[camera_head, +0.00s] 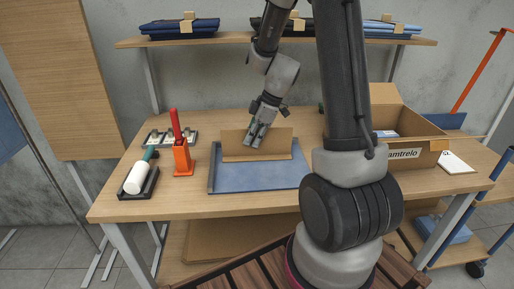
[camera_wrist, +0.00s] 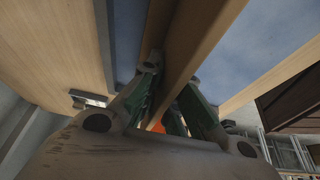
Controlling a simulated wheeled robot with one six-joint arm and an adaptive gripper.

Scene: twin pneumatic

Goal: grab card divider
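The card divider (camera_head: 228,146) is a thin brown cardboard sheet standing upright across the blue tray (camera_head: 262,177) on the table. My gripper (camera_head: 257,136) points down at the divider's upper edge, near its middle. In the wrist view the divider's edge (camera_wrist: 196,62) runs between the two fingers of my gripper (camera_wrist: 167,84), one on each side. The fingers look apart, with a gap between them. Whether either pad touches the card is unclear. Part of the divider is hidden behind the fingers.
An open cardboard box (camera_head: 425,150) is on the right. A shelf (camera_head: 220,40) with folded cloths hangs behind. My arm hides the table's middle right.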

